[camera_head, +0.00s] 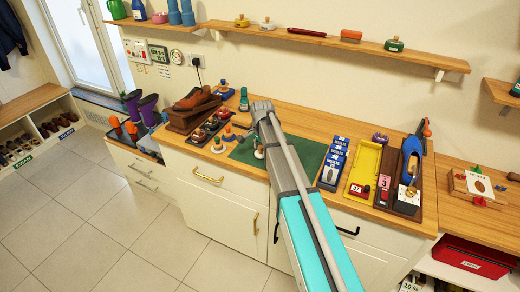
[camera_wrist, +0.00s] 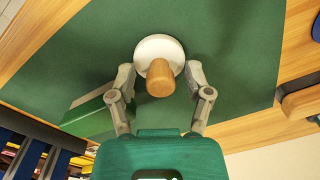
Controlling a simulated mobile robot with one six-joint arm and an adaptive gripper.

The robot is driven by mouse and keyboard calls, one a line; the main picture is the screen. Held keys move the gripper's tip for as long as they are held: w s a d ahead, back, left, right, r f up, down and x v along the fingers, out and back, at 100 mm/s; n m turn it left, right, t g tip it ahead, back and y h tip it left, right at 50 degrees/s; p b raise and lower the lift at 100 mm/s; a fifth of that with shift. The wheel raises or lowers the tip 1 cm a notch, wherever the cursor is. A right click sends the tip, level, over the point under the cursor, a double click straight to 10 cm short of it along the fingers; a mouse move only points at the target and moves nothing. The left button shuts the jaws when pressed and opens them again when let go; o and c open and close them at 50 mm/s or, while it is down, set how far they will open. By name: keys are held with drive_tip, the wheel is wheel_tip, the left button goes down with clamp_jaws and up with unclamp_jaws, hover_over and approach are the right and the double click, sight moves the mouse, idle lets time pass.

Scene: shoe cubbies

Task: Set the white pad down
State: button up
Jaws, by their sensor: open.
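The white pad (camera_wrist: 160,44) is a round white disc with a wooden knob handle (camera_wrist: 160,80). It appears to stand on the green mat (camera_wrist: 240,50) on the worktop. In the head view the white pad (camera_head: 259,153) shows low beside my arm, over the left part of the mat (camera_head: 304,155). My gripper (camera_wrist: 161,72) is open, with one finger on each side of the handle and close to the disc's rim. I cannot tell whether the fingers touch it. In the head view my arm hides part of the mat.
Left of the mat are a tray of brushes (camera_head: 210,127) and a brown shoe (camera_head: 193,98) on a wooden block. To the right stand blue boxes (camera_head: 334,165), a yellow tray (camera_head: 363,168) and a blue shoe (camera_head: 411,160). The mat's right part looks clear.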

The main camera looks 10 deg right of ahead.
sight(261, 148)
drive_tip(key=shift+r, duration=0.1)
wheel_tip(261, 148, up, 12)
drive_tip(key=p, duration=1.2)
drive_tip(key=shift+s, duration=0.2)
drive_tip(key=shift+d, duration=0.1)
idle(0.7)
drive_tip(key=s+d+n, duration=0.1)
drive_tip(key=s+n, duration=1.1)
drive_tip(key=s, duration=1.4)
drive_tip(key=shift+s+d+n, duration=0.25)
drive_tip(key=shift+d+n, duration=0.05)
